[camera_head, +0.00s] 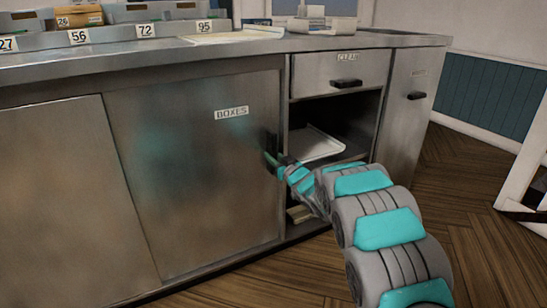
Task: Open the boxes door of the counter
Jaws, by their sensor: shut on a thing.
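The boxes door (185,165) is a flat steel panel on the counter front, with a white label reading BOXES. It appears closed, with its right edge against the post beside the open shelf. A dark handle (270,143) sits near that right edge, partly hidden by my gripper. My gripper (271,158) is at the handle and shut on it. My grey and teal arm reaches in from the lower right. The counter (120,59) has a steel top.
Right of the door, a drawer labelled CLEAN (335,72) sits above an open shelf with a pale tray (315,146). A plain panel (70,200) lies left of the door. Numbered bins (120,34) stand on top. Wooden floor (460,200) is clear at right.

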